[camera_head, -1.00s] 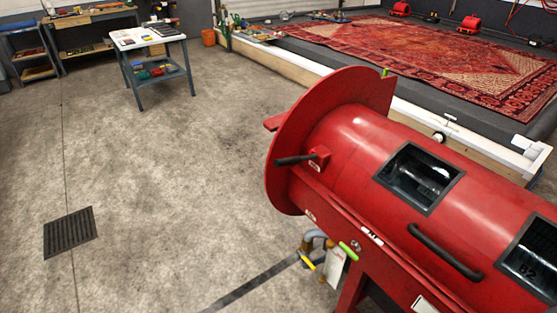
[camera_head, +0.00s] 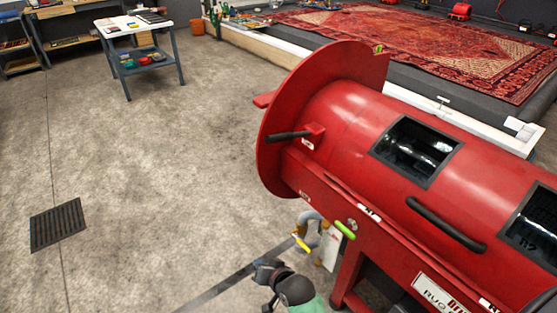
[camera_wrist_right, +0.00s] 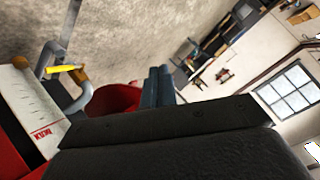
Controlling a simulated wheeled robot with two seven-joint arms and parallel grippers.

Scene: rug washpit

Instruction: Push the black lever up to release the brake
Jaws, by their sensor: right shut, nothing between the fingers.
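The black lever (camera_head: 288,136) sticks out to the left from a red bracket near the round end plate of the red drum machine (camera_head: 345,120). It lies nearly level, its free end slightly lower. My right gripper (camera_head: 262,268) is at the bottom centre of the head view, below the lever and well apart from it. Its fingers (camera_wrist_right: 158,86) are together and empty in the right wrist view. The lever cannot be made out in the wrist view. My left gripper is not in view.
A pipe with a yellow handle (camera_head: 301,242) and a green handle (camera_head: 345,230) sit under the drum, close to my right gripper. A black bar handle (camera_head: 445,224) is on the drum's side. Open floor lies left, with a drain grate (camera_head: 58,225).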

